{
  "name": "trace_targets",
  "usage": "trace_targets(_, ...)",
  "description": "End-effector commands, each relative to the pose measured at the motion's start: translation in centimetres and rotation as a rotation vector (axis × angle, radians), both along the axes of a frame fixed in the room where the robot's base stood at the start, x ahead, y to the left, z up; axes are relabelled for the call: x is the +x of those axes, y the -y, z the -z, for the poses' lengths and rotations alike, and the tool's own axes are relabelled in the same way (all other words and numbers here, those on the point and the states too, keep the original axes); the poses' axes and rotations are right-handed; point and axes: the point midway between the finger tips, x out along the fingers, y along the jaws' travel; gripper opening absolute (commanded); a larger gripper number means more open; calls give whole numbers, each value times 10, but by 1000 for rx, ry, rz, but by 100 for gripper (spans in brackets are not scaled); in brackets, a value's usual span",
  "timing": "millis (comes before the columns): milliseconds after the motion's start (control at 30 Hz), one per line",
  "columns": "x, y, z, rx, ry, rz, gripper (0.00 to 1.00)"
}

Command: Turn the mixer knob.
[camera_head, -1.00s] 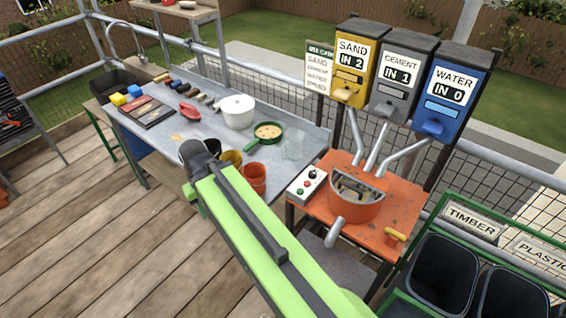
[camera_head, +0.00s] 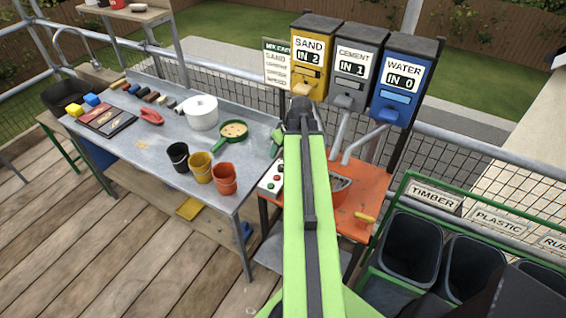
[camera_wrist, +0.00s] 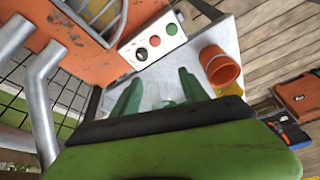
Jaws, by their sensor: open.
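The white control box (camera_wrist: 152,42) shows in the wrist view with a black knob (camera_wrist: 141,54), a red button and a green button in a row. The box also shows in the head view (camera_head: 270,180), partly hidden by my arm. In the head view my arm hides most of the gripper.
A grey worktable (camera_head: 140,140) holds black, yellow and orange buckets (camera_head: 225,180), a white pot (camera_head: 201,112) and a green pan (camera_head: 231,133). Sand, cement and water dispensers (camera_head: 352,75) stand behind the mixer. Dark bins (camera_head: 412,245) are at the right.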

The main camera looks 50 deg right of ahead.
Motion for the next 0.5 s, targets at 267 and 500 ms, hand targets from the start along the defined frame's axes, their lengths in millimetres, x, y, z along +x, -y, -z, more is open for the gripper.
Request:
trace_targets(267,-27,41,-6,-30,33,21,52)
trace_targets(500,-21,41,12,-29,32,20,52)
